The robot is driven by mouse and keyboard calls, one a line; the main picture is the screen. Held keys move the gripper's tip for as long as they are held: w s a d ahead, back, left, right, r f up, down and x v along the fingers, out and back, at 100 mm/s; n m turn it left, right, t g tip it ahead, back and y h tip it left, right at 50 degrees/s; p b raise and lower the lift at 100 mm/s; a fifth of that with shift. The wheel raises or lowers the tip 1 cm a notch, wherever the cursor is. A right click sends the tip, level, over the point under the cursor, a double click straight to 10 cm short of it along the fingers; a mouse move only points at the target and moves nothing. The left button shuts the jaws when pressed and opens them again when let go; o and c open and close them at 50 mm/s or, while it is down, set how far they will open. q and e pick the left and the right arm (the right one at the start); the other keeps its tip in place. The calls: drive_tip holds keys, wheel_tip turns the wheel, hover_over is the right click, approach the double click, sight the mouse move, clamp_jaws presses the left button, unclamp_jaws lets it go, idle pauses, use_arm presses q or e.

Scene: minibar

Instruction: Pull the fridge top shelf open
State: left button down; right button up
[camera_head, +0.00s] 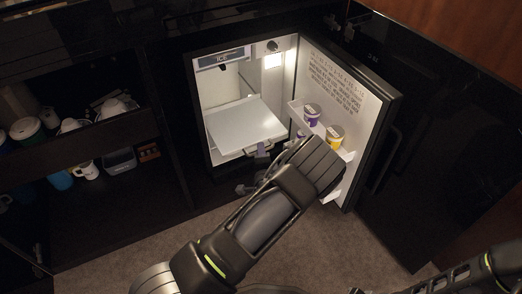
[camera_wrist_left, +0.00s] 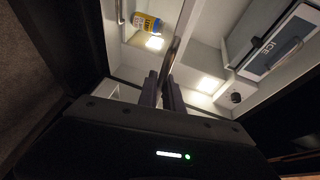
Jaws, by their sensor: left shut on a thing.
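The open fridge (camera_head: 203,97) has a white, flat top shelf (camera_head: 240,122) with a thin metal handle (camera_head: 249,151) along its front edge. My left gripper (camera_head: 261,152) is at this handle, and my forearm and wrist hide part of the area below it. In the left wrist view, my two dark fingers (camera_wrist_left: 161,92) are close together around a thin curved bar (camera_wrist_left: 172,58), which looks like the shelf handle. How far out the shelf stands is hard to tell. My right gripper is out of view; only part of its arm shows at the lower right.
The fridge door (camera_head: 375,115) stands open on the right, with a purple tub (camera_head: 312,114) and a yellow tub (camera_head: 335,134) in its rack. An ICE compartment (camera_head: 219,60) is above the shelf. An open cabinet with cups (camera_head: 88,170) is at left. Carpet (camera_head: 340,240) lies in front.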

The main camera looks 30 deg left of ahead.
use_arm(q)
drive_tip(key=c, duration=1.5)
unclamp_jaws()
drive_tip(key=p+v, duration=0.2)
drive_tip(key=v, duration=0.5)
drive_tip(key=shift+s+d+p, duration=0.25)
drive_tip(key=shift+s+p, duration=0.05)
